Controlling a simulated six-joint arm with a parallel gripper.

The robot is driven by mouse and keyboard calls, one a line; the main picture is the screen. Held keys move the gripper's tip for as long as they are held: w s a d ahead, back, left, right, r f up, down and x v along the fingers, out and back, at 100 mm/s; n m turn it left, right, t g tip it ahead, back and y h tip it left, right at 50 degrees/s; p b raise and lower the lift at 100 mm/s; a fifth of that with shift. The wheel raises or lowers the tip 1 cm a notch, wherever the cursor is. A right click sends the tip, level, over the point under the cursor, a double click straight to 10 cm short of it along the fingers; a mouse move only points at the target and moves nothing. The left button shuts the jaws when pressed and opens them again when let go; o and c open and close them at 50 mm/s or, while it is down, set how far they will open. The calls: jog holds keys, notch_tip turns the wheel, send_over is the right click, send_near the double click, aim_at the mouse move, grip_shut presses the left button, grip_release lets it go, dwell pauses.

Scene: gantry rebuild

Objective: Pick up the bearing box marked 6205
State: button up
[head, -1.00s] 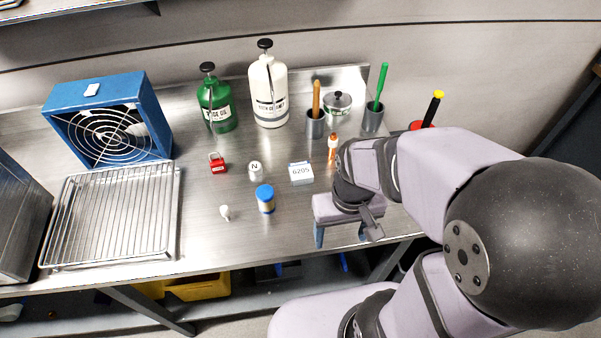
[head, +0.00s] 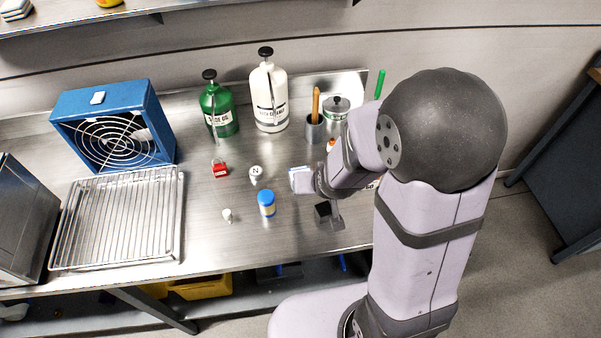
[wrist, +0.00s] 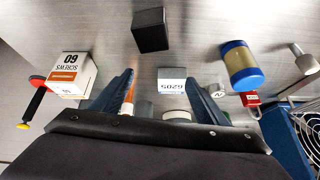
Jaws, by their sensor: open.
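The bearing box (wrist: 172,82) is small and white with a grey-blue top, and its 6205 mark reads upside down in the wrist view. It stands on the steel bench. My gripper (wrist: 161,78) is open and empty, its two blue fingers showing left and right of the box. The box appears between the fingertips, closer to the right one; I see no contact, and the height gap cannot be told.
A black block (head: 330,213) stands in front of the gripper. A grey cup (head: 314,128) is behind. A screws box (wrist: 74,75) stands near the left finger.

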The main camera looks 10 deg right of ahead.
jog(key=w+d+r+t+h+p, duration=0.2)
jog(key=w+r+t+p, duration=0.25)
jog(key=w, duration=0.25)
jog(key=shift+n+t+y, duration=0.4)
jog(key=shift+t, duration=0.45)
jog(key=f, duration=0.1)
jog(key=s+a+f+p, duration=0.1)
jog(key=s+f, duration=0.1)
jog(key=shift+s+a+f, duration=0.1)
jog(key=shift+a+f, duration=0.1)
jog(key=shift+a, duration=0.15)
jog(key=shift+n+t+y, duration=0.4)
jog(key=shift+y, duration=0.2)
jog(key=s, duration=0.1)
jog(key=s+a+f+p, duration=0.2)
jog(key=s, duration=0.1)
jog(key=shift+a, duration=0.1)
jog(key=shift+s+a+f+y, duration=0.2)
jog(key=shift+s+y, duration=0.1)
jog(key=shift+s, duration=0.15)
jog(key=shift+b+x, duration=1.05)
jog(key=shift+b, duration=0.1)
jog(key=shift+w, duration=0.1)
